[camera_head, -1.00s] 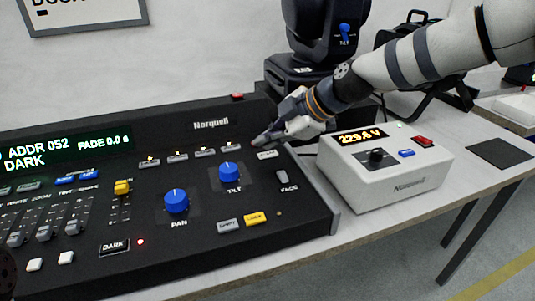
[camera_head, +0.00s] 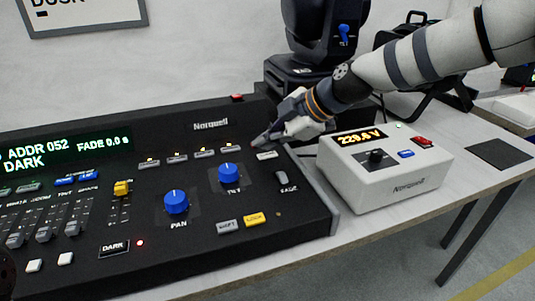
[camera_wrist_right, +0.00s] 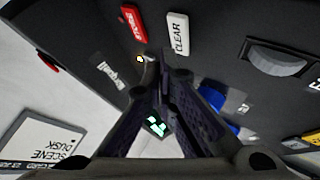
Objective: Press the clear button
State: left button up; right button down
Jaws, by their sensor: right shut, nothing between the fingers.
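The clear button (camera_wrist_right: 177,33) is a pale key with dark CLEAR lettering, near the top of the right wrist view. In the head view a pale key that looks like it (camera_head: 267,155) sits at the right of the black lighting console (camera_head: 200,262), just below my right gripper (camera_head: 261,141). That gripper is shut and empty, its fingertips low over the console beside the key. In the right wrist view the closed fingertips (camera_wrist_right: 160,75) are apart from the button in the picture; I cannot tell the height gap. My left gripper is not in view.
A red key (camera_wrist_right: 134,22) lies beside the clear button. Blue PAN (camera_head: 176,201) and TILT (camera_head: 229,173) knobs stand on the console. A white voltage box (camera_head: 385,190) stands close to its right, under my right arm. A black lamp (camera_head: 325,35) stands behind.

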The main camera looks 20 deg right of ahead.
aim_at(267, 156)
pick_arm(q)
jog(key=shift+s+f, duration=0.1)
pick_arm(e)
jog(key=shift+f, duration=0.45)
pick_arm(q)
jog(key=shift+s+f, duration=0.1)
pick_arm(e)
jog(key=shift+f, duration=0.4)
dwell(0.6)
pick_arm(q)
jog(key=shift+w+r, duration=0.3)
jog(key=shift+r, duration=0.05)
pick_arm(e)
jog(key=shift+r, duration=0.8)
jog(key=shift+r, duration=0.1)
